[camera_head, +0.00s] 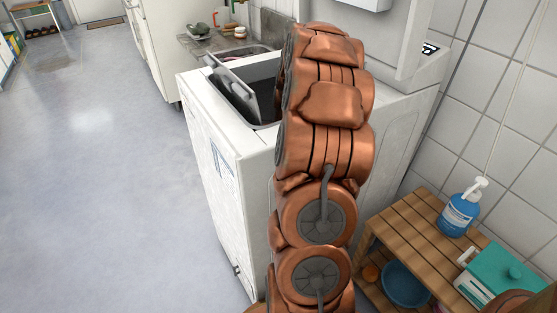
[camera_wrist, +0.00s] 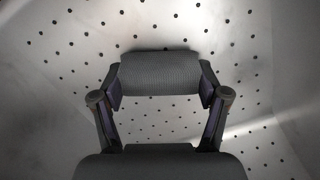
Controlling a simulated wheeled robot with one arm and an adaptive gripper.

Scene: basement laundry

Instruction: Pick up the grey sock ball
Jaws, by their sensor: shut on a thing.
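The grey sock ball (camera_wrist: 160,74) is a ribbed grey roll in the wrist view, held across between the two fingers. My gripper (camera_wrist: 160,85) is shut on it, with one finger at each end of the roll. Behind it is a pale drum wall (camera_wrist: 75,70) dotted with small dark holes. In the head view my copper arm reaches into the open top of a white top-loading washer (camera_head: 215,150). My gripper and the sock ball are hidden from the head view by the arm and the washer.
The washer's raised lid (camera_head: 238,92) stands left of my arm. A wooden slatted shelf (camera_head: 412,228) at right holds a blue pump bottle (camera_head: 458,212), a teal box (camera_head: 498,272) and a blue bowl (camera_head: 405,282). Tiled wall is at right; open floor (camera_head: 95,190) lies left.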

